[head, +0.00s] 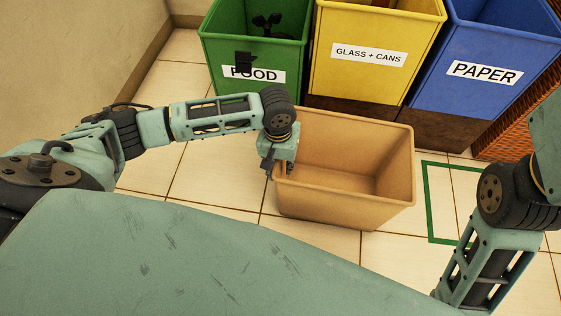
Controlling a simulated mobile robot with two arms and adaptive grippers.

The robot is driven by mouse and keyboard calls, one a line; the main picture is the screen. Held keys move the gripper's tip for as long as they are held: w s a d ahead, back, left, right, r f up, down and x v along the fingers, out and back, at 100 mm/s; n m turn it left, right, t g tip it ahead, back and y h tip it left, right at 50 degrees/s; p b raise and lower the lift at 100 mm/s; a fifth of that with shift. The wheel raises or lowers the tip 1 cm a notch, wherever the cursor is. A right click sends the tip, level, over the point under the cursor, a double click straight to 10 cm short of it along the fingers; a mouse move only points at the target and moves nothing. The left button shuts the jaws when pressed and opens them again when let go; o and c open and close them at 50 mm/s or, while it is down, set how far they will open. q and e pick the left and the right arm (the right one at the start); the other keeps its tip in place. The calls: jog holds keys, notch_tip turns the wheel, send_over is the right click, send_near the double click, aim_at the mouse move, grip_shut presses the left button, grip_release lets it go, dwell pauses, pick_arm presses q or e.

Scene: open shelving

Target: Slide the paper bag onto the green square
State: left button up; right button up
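A tan, open-topped, box-like container (345,205) stands upright and empty on the tiled floor. It is the only thing here that could be the paper bag. The green square (429,205) is a green outline on the floor just right of the container, partly hidden by my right arm. My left gripper (279,170) points down at the container's left rim, with dark finger parts on either side of it. Whether it is clamped on the rim cannot be made out. My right arm is at the right, but its gripper is not in view.
A green FOOD bin (225,90), a yellow GLASS + CANS bin (345,85) and a blue PAPER bin (435,95) stand close behind the container. A brown woven basket (515,125) is at the right. Clear floor (215,185) lies left of the container.

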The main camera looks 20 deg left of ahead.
pick_arm(q)
jog(key=shift+f, duration=0.2)
grip_shut()
dwell(0.4)
